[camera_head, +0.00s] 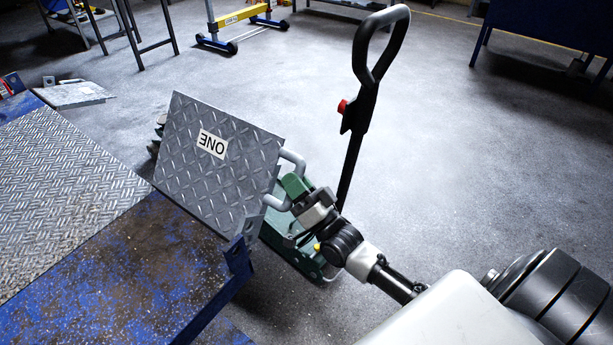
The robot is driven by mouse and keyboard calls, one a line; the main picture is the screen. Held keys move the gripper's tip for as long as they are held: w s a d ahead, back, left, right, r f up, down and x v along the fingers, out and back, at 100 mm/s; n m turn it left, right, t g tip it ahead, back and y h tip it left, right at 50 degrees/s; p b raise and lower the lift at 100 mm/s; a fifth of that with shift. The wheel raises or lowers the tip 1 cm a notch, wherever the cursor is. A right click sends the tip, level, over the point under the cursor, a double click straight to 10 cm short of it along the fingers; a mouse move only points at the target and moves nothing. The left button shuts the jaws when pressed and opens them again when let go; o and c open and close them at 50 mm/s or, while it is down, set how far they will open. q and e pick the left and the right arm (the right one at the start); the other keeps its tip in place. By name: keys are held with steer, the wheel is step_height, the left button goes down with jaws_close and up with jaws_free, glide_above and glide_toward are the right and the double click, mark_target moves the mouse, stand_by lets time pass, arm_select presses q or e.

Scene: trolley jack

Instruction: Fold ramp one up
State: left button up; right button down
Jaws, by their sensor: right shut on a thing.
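Ramp one (222,160) is a grey diamond-plate panel with a white label reading ONE, upside down in the picture. It stands tilted up at the end of the blue lift platform (130,270), off the floor. A grey bar handle (290,172) sticks out from its right edge. My right gripper (290,192) is at this handle and shut on it; my arm reaches in from the lower right. The fingertips are partly hidden by the gripper body. My left gripper is not in view.
A green trolley jack (290,240) with a tall black handle (360,110) stands on the floor right behind the ramp and my right gripper. Another ramp plate (75,94) lies low at the far left. Open floor lies to the right.

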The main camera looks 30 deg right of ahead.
steer(key=s+a+r+n+g+y+p, duration=0.1)
steer(key=s+a+n+g+y+p, duration=0.1)
steer(key=a+n+y, duration=0.2)
steer(key=s+a+r+n+g+y+p, duration=0.1)
steer(key=s+a+r+n+g+y, duration=0.1)
steer(key=a+n+y, duration=0.3)
steer(key=s+a+n, duration=0.1)
steer(key=a+n, duration=0.2)
steer(key=n, duration=0.2)
steer(key=shift+a+r+p, duration=0.25)
steer(key=shift+a+p, duration=0.05)
steer(key=shift+p, duration=0.05)
steer(key=shift+s+f, duration=0.1)
steer(key=shift+s, duration=0.05)
steer(key=c, duration=1)
jaws_free()
steer(key=shift+a, duration=0.15)
steer(key=shift+o, duration=0.2)
steer(key=b+v, duration=0.2)
steer(key=v, duration=0.9)
